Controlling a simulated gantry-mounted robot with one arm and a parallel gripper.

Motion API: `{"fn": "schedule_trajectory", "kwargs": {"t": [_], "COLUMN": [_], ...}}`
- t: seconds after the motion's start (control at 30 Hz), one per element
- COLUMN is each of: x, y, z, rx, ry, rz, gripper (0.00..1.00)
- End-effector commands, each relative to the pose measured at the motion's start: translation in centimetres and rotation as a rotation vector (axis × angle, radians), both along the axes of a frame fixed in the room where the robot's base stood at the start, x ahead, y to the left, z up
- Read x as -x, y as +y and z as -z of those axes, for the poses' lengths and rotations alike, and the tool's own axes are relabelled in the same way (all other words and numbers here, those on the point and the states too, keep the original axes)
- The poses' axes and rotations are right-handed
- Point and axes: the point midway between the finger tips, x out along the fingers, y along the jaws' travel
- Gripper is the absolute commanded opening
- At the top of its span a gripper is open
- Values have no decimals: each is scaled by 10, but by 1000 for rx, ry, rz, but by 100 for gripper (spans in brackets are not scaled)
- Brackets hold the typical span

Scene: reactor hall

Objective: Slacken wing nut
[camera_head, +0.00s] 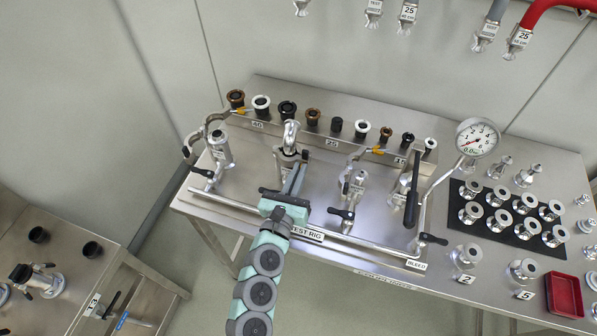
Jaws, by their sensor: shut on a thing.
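My gripper (296,178) reaches up from the bottom of the view over the front of the test rig (345,240). Its fingers are closed at the clamped pipe fitting (290,140), second from the left on the rig. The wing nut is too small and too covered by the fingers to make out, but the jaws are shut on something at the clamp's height. The fitting stands upright behind the fingers.
Other upright fittings stand left (219,150) and right (357,182). Black-handled valves line the front pipe. A pressure gauge (478,137) rises at the right. A black mat (478,222) holds several flanges, and a red tray (565,296) lies at the right front.

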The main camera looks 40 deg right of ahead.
Motion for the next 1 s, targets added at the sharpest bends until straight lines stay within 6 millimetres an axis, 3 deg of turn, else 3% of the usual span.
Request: {"fn": "schedule_trajectory", "kwargs": {"t": [0.37, 1.0], "x": [-1, -9], "y": [1, 4], "z": [0, 5], "rx": [34, 284], "ry": [70, 565], "rz": [0, 2], "gripper": [0, 0]}}
